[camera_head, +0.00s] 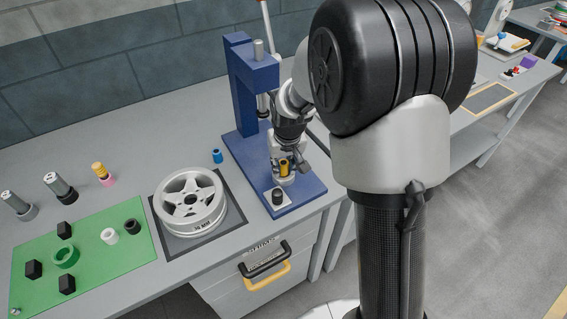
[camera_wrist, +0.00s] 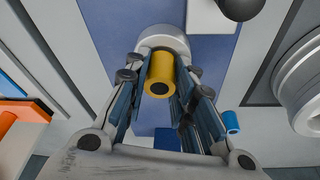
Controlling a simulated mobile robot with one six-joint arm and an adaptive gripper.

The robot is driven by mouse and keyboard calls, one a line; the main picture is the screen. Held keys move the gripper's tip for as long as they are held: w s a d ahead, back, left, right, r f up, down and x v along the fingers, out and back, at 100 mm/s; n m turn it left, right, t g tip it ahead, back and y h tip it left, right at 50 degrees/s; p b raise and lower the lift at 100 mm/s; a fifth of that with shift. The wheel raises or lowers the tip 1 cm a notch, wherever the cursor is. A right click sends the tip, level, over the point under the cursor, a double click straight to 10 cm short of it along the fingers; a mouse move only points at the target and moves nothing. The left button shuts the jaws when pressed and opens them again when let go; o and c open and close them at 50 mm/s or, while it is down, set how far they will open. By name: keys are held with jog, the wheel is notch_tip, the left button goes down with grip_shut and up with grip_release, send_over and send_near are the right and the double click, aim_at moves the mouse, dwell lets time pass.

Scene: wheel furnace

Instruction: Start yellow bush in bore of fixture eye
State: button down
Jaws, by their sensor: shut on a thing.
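The yellow bush (camera_head: 284,167) is between the fingers of my gripper (camera_head: 286,160), over the blue press base. In the wrist view my gripper (camera_wrist: 160,88) is shut on the yellow bush (camera_wrist: 160,70), whose near end shows a dark hole. The light grey fixture eye (camera_wrist: 164,37) lies directly beyond the bush, its rounded rim showing around the bush's far end. In the head view the grey fixture eye (camera_head: 285,180) shows just below the bush. The bush hides the bore, so I cannot tell whether its far end has entered.
The blue press (camera_head: 242,85) stands close behind the gripper. A black knob (camera_head: 277,196) on a pale block sits at the base's front. A blue cylinder (camera_head: 217,156) and a wheel (camera_head: 190,198) are to the left, with a green mat (camera_head: 95,270) of small parts further left.

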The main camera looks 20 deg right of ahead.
dwell(0.3)
jog(key=shift+r+p, duration=0.95)
jog(key=shift+r, duration=0.2)
